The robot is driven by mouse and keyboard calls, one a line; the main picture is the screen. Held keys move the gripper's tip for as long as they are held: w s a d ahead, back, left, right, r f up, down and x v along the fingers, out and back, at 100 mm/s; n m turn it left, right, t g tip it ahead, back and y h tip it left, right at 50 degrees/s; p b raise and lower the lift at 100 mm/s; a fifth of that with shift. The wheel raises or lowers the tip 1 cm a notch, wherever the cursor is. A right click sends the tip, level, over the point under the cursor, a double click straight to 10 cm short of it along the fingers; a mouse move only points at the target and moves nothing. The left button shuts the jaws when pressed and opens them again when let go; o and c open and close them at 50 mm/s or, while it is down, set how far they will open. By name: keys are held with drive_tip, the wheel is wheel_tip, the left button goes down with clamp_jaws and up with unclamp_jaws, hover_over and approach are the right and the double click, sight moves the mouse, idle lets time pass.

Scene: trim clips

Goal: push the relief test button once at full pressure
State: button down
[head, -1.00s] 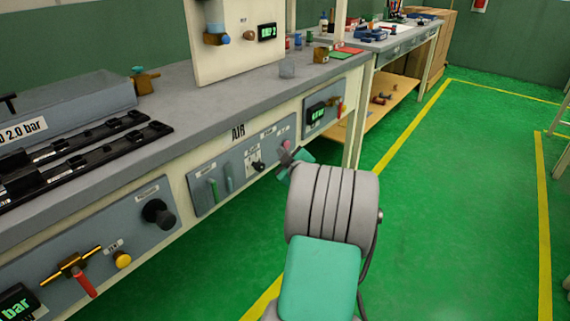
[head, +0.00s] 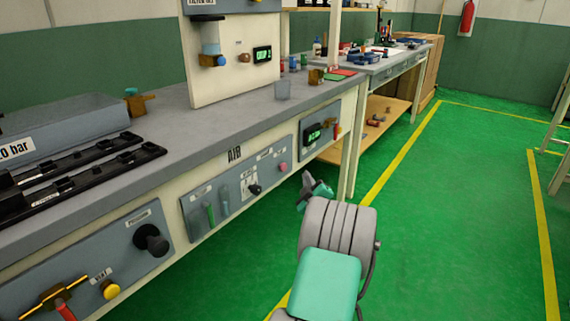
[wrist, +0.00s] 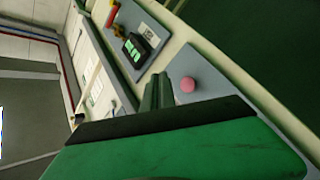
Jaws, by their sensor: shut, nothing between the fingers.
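A small round pink button (head: 283,167) sits at the right end of the grey AIR panel on the bench front. Its label is too small to read, so I cannot confirm it is the relief test button. It also shows in the wrist view (wrist: 187,85), just right of the fingertips. My gripper (head: 318,190) is shut and empty, to the right of and below the button in the head view, with a visible gap between them. In the wrist view my closed fingers (wrist: 158,92) point toward the panel beside the button.
A panel with a green-lit display (head: 313,134) and a red-handled valve is right of the button. A black knob (head: 152,240) and a yellow button (head: 109,289) are on the left panel. The green floor to the right is clear.

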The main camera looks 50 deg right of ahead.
sight(283, 167)
drive_tip(key=shift+w+a+p, duration=0.15)
drive_tip(key=shift+w+p, duration=0.25)
drive_tip(key=shift+w, duration=0.95)
drive_tip(key=shift+w+a+p, duration=0.15)
drive_tip(key=shift+w+p, duration=0.2)
drive_tip(key=shift+w, duration=0.95)
drive_tip(key=shift+w+b, duration=0.35)
drive_tip(key=shift+w, duration=0.1)
drive_tip(key=shift+w+a, duration=0.1)
drive_tip(key=shift+w, duration=0.4)
idle(0.6)
drive_tip(key=shift+s+b, duration=0.95)
